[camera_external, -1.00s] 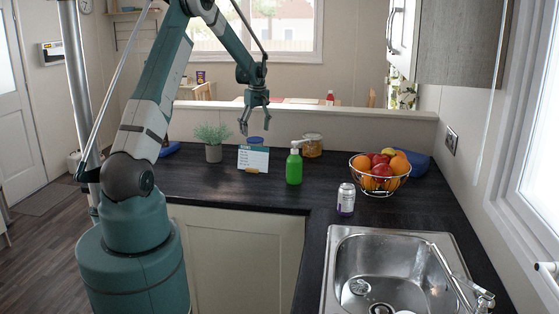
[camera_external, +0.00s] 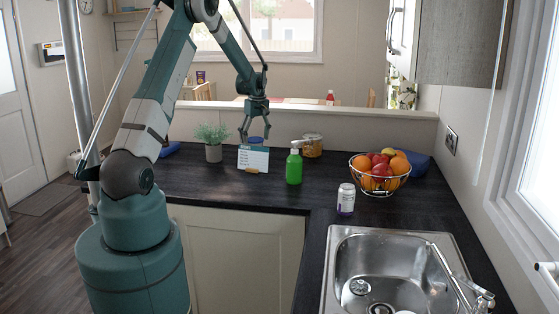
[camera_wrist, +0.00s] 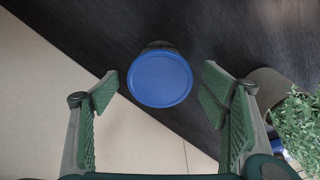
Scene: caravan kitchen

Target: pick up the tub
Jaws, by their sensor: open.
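The tub (camera_external: 256,141) has a round blue lid and stands on the dark counter, behind a small white card. In the external view the card hides most of its body. In the wrist view its blue lid (camera_wrist: 160,78) shows from above, between the two fingers and a little ahead of their tips. My gripper (camera_external: 255,136) is above the tub, pointing down, with its fingers spread and empty. In the wrist view the gripper (camera_wrist: 160,84) has clear gaps on both sides of the lid.
The white card (camera_external: 253,159) stands just in front of the tub. A potted plant (camera_external: 212,135) is to the left. A green pump bottle (camera_external: 294,167) and an amber jar (camera_external: 312,146) are to the right. A fruit basket (camera_external: 380,174) and white container (camera_external: 346,199) stand farther right.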

